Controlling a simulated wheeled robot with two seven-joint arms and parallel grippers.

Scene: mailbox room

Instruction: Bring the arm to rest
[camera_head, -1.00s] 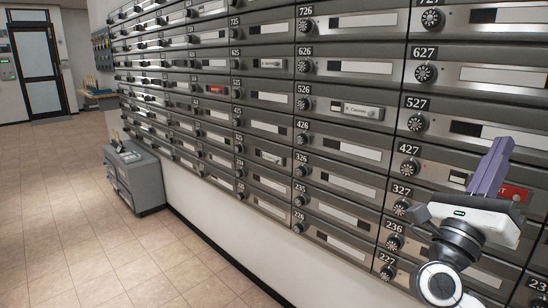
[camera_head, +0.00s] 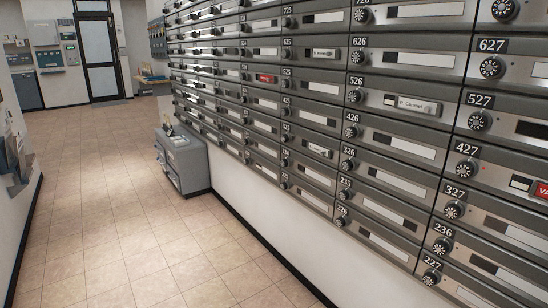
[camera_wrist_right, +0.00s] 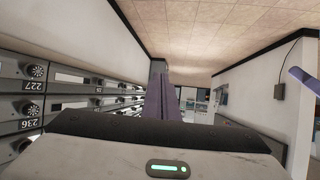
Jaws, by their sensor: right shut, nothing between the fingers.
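My right gripper (camera_wrist_right: 160,85) shows in the right wrist view, its purple fingers together with nothing between them. It points along the aisle, with the mailbox wall at the left of that picture and apart from it. The right arm is out of the head view. A purple piece (camera_wrist_right: 302,78) at the right edge of the wrist view looks like a finger of my left gripper; its jaws cannot be made out. The left arm does not show in the head view.
A wall of numbered mailboxes (camera_head: 400,145) with dial locks fills the right side. A grey cabinet (camera_head: 182,160) stands against it. The tiled floor (camera_head: 115,215) is open toward a glazed door (camera_head: 98,55). Another wall with fittings (camera_head: 14,160) is at the left.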

